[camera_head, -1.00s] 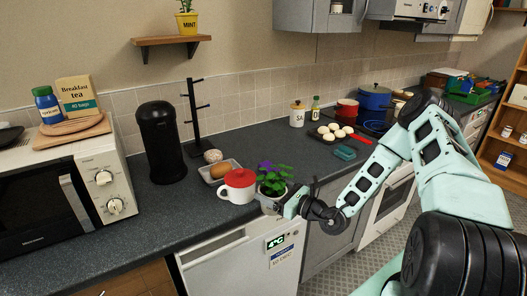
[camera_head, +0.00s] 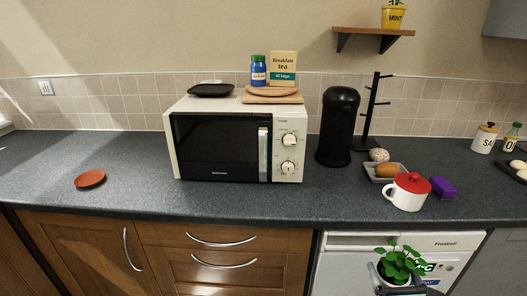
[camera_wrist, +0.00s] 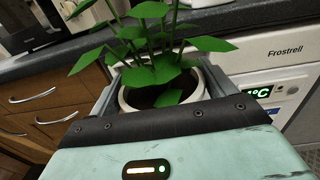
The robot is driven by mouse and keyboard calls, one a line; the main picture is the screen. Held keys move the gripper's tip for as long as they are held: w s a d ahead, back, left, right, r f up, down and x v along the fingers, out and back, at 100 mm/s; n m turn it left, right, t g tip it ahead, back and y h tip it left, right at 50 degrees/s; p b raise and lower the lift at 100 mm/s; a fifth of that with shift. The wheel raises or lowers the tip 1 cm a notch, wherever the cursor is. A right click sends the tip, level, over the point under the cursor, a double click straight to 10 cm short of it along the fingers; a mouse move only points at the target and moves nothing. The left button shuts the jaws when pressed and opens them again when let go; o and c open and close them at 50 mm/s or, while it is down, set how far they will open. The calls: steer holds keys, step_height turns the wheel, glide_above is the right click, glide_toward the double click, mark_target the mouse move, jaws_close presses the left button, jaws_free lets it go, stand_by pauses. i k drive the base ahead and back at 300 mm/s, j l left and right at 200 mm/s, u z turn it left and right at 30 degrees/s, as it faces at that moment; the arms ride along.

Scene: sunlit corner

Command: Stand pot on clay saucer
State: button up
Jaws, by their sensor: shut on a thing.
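The pot (camera_head: 394,278) is white with a leafy green plant in it. It is held up in front of the white appliance door, low at the right of the head view. My gripper (camera_head: 402,289) is shut on it. In the wrist view the pot (camera_wrist: 128,101) sits upright between the two fingers of my gripper (camera_wrist: 160,88), and leaves hide part of its rim. The clay saucer (camera_head: 90,179) is a small reddish-brown dish. It lies empty on the counter at the far left, well apart from the pot.
The dark counter (camera_head: 140,205) is clear around the saucer and along the front edge. A microwave (camera_head: 220,145) stands between saucer and pot sides. A red-lidded white mug (camera_head: 405,193), a purple block (camera_head: 443,187) and a black canister (camera_head: 337,128) stand at the right.

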mark_target(90, 180)
steer(key=j+u, duration=0.15)
steer(key=j, duration=0.65)
steer(key=j+u, duration=0.15)
steer(key=j, duration=0.65)
steer(key=i+j+u, duration=0.1)
steer(key=j, duration=0.7)
